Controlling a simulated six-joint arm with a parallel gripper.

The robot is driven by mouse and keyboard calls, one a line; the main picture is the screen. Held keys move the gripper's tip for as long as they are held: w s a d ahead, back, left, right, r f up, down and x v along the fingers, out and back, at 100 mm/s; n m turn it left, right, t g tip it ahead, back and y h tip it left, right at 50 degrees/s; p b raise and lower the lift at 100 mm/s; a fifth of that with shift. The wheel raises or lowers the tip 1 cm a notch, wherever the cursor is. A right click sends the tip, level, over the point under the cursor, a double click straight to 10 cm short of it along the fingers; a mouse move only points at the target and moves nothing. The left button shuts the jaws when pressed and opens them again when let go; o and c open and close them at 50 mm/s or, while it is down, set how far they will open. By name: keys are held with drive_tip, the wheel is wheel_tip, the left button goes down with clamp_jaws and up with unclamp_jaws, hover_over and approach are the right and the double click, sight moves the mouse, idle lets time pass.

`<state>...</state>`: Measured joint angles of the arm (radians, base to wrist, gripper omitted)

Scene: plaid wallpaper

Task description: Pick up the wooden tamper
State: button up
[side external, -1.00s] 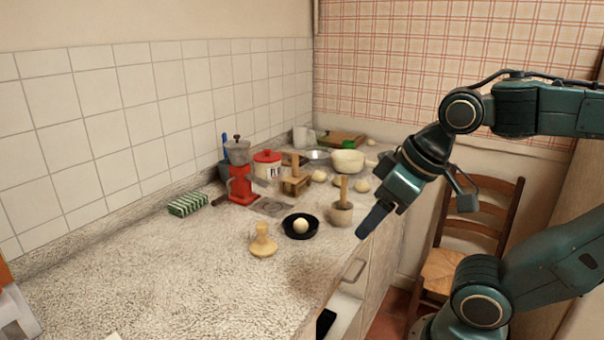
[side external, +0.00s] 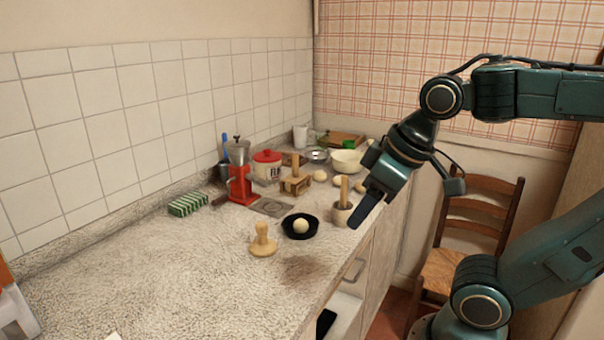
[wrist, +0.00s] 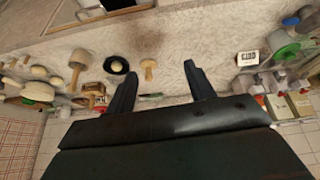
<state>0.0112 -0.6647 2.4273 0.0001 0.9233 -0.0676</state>
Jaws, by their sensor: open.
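The wooden tamper (side external: 263,241) is pale wood with a round flat base and a knobbed handle. It stands upright on the speckled counter in the side view, left of a small black dish (side external: 300,227). My gripper (side external: 364,214) is in the air at the counter's front edge, right of the tamper and apart from it. In the wrist view the tamper (wrist: 148,69) shows between my open gripper fingers (wrist: 160,82), farther off than the fingertips. Nothing is between the fingers.
The black dish holds a pale ball (side external: 301,226). A mortar with a wooden pestle (side external: 342,207) stands near my gripper. A red grinder (side external: 240,183), a wooden press (side external: 295,182) and a green striped sponge (side external: 188,204) are farther back. The counter left of the tamper is clear.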

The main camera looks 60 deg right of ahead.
drive_tip(key=w+d+r+n+g, duration=0.1)
drive_tip(key=w+r+n, duration=0.1)
drive_tip(key=w, duration=0.6)
drive_tip(key=n+g, duration=0.4)
drive_tip(key=n, duration=0.2)
hover_over(261, 223)
wheel_tip(261, 223, down, 8)
drive_tip(key=shift+a+r, duration=0.1)
drive_tip(key=shift+s, duration=0.1)
drive_tip(key=shift+f, duration=6.9)
drive_tip(key=c, duration=1.1)
